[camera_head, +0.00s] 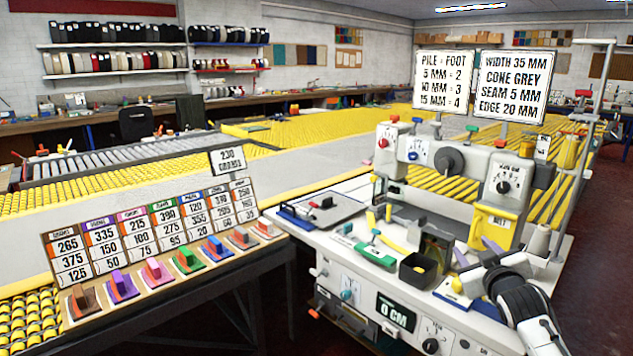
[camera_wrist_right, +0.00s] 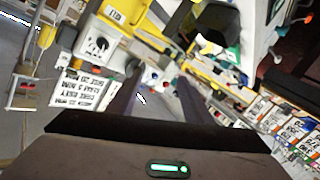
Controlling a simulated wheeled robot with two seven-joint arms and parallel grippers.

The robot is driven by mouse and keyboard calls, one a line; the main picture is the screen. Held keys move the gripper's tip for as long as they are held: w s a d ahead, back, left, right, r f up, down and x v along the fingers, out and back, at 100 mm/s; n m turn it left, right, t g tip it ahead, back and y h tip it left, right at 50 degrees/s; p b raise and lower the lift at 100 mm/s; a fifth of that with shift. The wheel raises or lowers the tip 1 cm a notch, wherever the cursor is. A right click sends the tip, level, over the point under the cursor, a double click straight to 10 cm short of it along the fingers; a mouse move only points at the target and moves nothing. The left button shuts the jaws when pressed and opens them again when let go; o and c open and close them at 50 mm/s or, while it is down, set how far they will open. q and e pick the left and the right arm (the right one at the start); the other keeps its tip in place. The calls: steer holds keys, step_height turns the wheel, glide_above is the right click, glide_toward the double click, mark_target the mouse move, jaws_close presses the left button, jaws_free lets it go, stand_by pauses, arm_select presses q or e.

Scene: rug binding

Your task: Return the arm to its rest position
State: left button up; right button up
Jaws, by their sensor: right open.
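My right arm (camera_head: 532,316) comes in from the lower right in the head view. Its gripper (camera_head: 477,254) is over the front right of the white sewing machine bench, near a yellow block (camera_head: 456,285). In the right wrist view the two fingers of the gripper (camera_wrist_right: 155,98) stand apart with nothing held between them. The wrist view looks at the machine (camera_wrist_right: 100,45) rolled over, with its signs upside down. My left gripper does not show in either view.
The binding machine (camera_head: 468,178) stands close behind the gripper. A dark open box (camera_head: 417,270) and a green tool (camera_head: 375,254) lie on the bench to the left. A sloped board (camera_head: 160,285) with several coloured blocks stands farther left. Dark floor (camera_head: 600,260) is clear at the right.

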steer(key=s+a+f+g+y+b, duration=0.1)
steer(key=s+a+f+b, duration=0.1)
steer(key=s+a+f, duration=0.55)
steer(key=s+a+f+g+y+b, duration=0.15)
steer(key=s+f, duration=0.35)
steer(key=f, duration=0.6)
steer(key=s+a+f+g+y+b, duration=0.1)
steer(key=s+a+f+b, duration=0.1)
steer(key=s+a+f, duration=0.6)
steer(key=s+a+f+g+y+b, duration=0.1)
steer(key=s+a+f+g+b, duration=0.1)
steer(key=s+f, duration=0.5)
steer(key=s+a+f+g+y+b, duration=0.1)
steer(key=s+a+f, duration=0.3)
steer(key=s, duration=1.2)
step_height(320, 180, down, 4)
steer(key=shift+a+r+m+g+b, duration=0.2)
steer(key=shift+a+m+g+b, duration=0.2)
steer(key=shift+b, duration=0.1)
